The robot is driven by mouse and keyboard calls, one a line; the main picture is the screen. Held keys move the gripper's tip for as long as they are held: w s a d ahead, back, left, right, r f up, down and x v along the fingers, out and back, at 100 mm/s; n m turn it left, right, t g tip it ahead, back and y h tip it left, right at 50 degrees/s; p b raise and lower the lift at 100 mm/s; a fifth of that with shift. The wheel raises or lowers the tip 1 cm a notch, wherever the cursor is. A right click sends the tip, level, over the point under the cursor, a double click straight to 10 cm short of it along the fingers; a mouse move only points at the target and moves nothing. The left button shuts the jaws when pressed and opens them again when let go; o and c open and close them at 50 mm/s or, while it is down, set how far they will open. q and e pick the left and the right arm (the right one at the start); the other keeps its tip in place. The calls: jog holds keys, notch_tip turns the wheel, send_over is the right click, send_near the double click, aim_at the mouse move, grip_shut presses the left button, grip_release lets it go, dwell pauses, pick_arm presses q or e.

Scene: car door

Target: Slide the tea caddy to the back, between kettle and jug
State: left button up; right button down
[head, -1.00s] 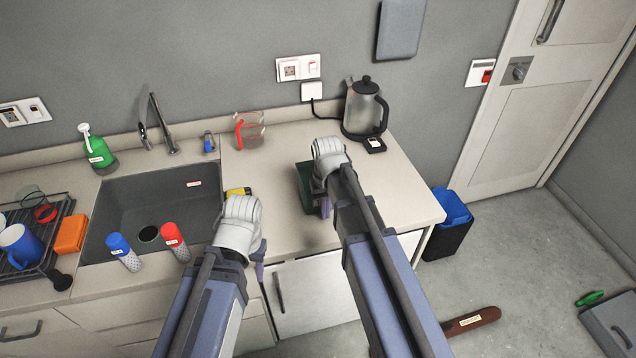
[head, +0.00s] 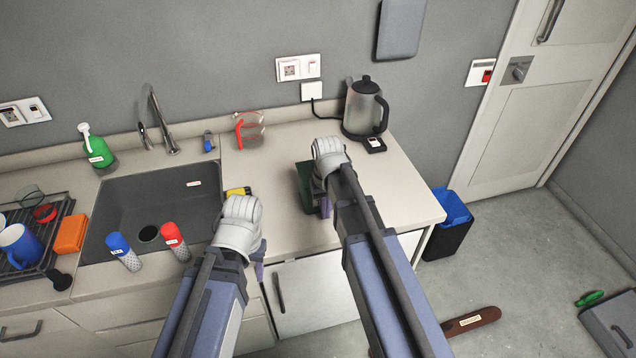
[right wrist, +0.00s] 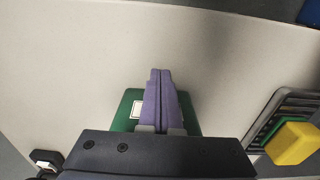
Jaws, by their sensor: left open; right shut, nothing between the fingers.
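The tea caddy, a dark green box (head: 304,184), stands on the counter right of the sink, partly hidden by my right gripper (head: 325,207). In the right wrist view the caddy (right wrist: 125,112) shows a white label, and my shut, empty purple fingers (right wrist: 160,88) overlap it; I cannot tell whether they touch it. The kettle (head: 364,108) stands at the back right of the counter. The glass jug with a red handle (head: 250,130) stands at the back, left of the kettle. My left gripper (head: 260,270) is open, low at the counter's front edge.
The counter (head: 290,140) is clear between jug and kettle, with a wall behind. The sink (head: 150,205) lies left, with a yellow item (head: 238,191) at its right edge. A black kettle cord (head: 318,112) runs from a wall socket.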

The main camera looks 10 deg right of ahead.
dwell(0.4)
jog(key=shift+r+p, duration=0.3)
jog(key=shift+p, duration=0.05)
jog(key=shift+w, duration=0.1)
jog(key=shift+w+a, duration=0.1)
jog(key=shift+w, duration=1.8)
jog(key=shift+w, duration=2)
jog(key=shift+w+a, duration=0.1)
jog(key=shift+w, duration=0.1)
jog(key=shift+w, duration=1.8)
jog(key=shift+w, duration=0.2)
